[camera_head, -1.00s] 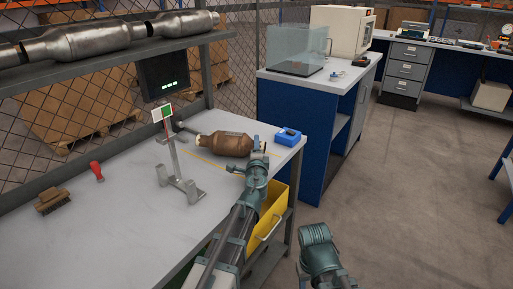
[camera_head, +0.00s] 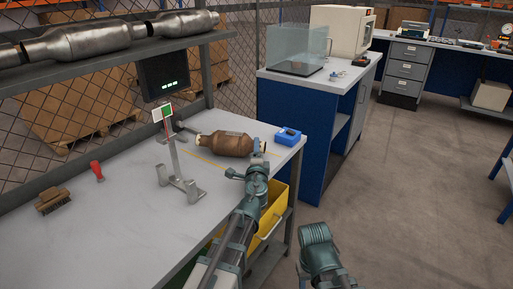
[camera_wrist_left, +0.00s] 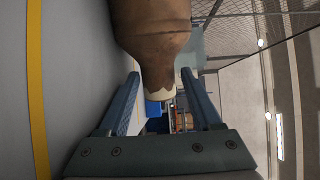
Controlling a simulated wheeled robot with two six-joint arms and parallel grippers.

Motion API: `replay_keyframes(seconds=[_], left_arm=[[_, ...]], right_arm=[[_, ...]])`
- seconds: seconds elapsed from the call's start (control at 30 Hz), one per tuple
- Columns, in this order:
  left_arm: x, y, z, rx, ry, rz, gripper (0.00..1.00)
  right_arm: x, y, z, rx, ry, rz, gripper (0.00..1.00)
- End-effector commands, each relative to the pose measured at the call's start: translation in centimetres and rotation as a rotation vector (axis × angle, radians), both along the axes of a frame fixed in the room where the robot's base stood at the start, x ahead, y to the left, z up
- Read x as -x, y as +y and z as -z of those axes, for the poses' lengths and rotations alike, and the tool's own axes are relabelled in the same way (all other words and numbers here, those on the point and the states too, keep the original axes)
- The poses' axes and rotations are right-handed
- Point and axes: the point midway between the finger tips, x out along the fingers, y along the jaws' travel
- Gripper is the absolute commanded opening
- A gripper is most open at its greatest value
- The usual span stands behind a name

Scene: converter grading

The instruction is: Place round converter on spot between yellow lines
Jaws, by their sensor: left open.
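The round converter (camera_head: 226,144), brown with pale cream ends, lies on its side on the grey workbench. A yellow line (camera_head: 207,163) runs on the bench top beside it, on the near side. My left gripper (camera_head: 258,150) is at the converter's right end. In the left wrist view the converter (camera_wrist_left: 155,25) fills the top middle, and its narrow neck and cream end reach down between the open fingers of my left gripper (camera_wrist_left: 162,80). There is a gap beside the neck. A yellow line (camera_wrist_left: 36,80) shows at left. The right gripper is not visible, only part of that arm.
A blue box (camera_head: 288,135) sits right of the converter. A grey stand (camera_head: 177,165) with a green-and-white card is at its left. A red-handled tool (camera_head: 96,171) and brush (camera_head: 53,200) lie farther left. A yellow bin (camera_head: 275,212) hangs below the bench edge.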

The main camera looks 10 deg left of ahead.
Motion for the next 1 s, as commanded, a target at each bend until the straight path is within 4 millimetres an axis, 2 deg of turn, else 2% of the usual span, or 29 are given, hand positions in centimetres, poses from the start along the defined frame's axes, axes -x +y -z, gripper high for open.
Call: replay_keyframes(seconds=[0.03, 0.2, 0.4, 0.53, 1.0], left_arm=[[1.5, -0.2, 0.0, 0.0, 0.0, 0.002, 0.66], [5.0, -0.9, 0.0, 0.0, 0.0, 0.001, 0.66], [8.2, -1.6, 0.0, 0.0, 0.0, 0.0, 0.66], [8.9, -1.8, 0.0, 0.0, 0.0, 0.0, 0.66], [8.8, -1.8, 0.0, 0.0, 0.0, -0.001, 0.66]], right_arm=[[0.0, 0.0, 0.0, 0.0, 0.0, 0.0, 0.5], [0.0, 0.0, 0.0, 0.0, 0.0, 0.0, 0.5], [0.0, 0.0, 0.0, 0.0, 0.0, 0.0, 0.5], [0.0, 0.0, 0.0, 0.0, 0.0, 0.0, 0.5], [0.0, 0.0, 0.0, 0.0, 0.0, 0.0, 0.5]])
